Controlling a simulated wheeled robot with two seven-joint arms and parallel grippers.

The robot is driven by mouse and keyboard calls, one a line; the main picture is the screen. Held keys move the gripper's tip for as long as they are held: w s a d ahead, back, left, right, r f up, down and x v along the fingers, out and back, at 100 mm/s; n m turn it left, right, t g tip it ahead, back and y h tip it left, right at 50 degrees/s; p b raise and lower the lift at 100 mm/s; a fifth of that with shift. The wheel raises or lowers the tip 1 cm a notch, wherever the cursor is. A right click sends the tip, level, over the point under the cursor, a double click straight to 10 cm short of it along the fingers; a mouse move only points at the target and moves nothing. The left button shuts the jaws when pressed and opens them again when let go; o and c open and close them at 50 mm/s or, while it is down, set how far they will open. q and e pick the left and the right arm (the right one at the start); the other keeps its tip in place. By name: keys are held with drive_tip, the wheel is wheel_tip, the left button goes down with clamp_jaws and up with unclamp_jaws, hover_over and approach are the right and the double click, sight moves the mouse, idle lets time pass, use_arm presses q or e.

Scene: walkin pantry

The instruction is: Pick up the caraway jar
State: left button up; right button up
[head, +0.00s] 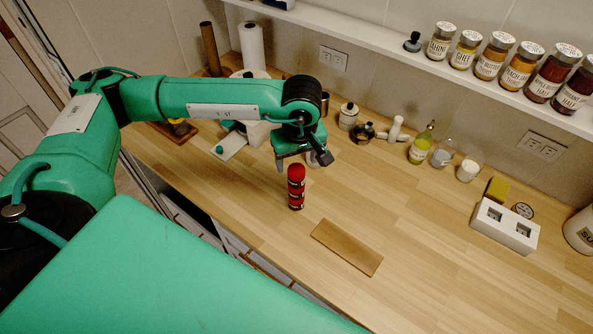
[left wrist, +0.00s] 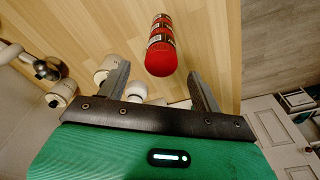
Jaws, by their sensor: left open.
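A slim red jar with a dark label band (head: 296,188) stands upright on the wooden counter; its label is too small to read, so I cannot confirm it says caraway. My left gripper (head: 299,163) is open and empty, just above and behind this jar in the head view. In the left wrist view the red jar (left wrist: 161,58) shows its red cap toward the camera, in the gap between the two spread fingers, with no visible contact. My right gripper is not in view.
A wooden board (head: 346,247) lies to the right of the red jar. A white two-slot block (head: 505,226), a yellow-green bottle (head: 421,146) and small pots stand farther right and back. Several labelled jars line the wall shelf (head: 400,55). The counter between is mostly clear.

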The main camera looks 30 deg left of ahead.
sight(297, 169)
use_arm(q)
drive_tip(key=shift+w+f, duration=0.1)
drive_tip(key=shift+f, duration=0.4)
drive_tip(key=shift+f+p, duration=0.2)
drive_tip(key=shift+p, duration=0.3)
wheel_tip(297, 169, down, 4)
drive_tip(key=p, duration=0.2)
drive_tip(key=shift+a+r+p, duration=0.1)
drive_tip(key=shift+a+p, duration=0.05)
drive_tip(key=shift+p, duration=0.25)
drive_tip(key=shift+f, duration=0.45)
drive_tip(key=c, duration=1.1)
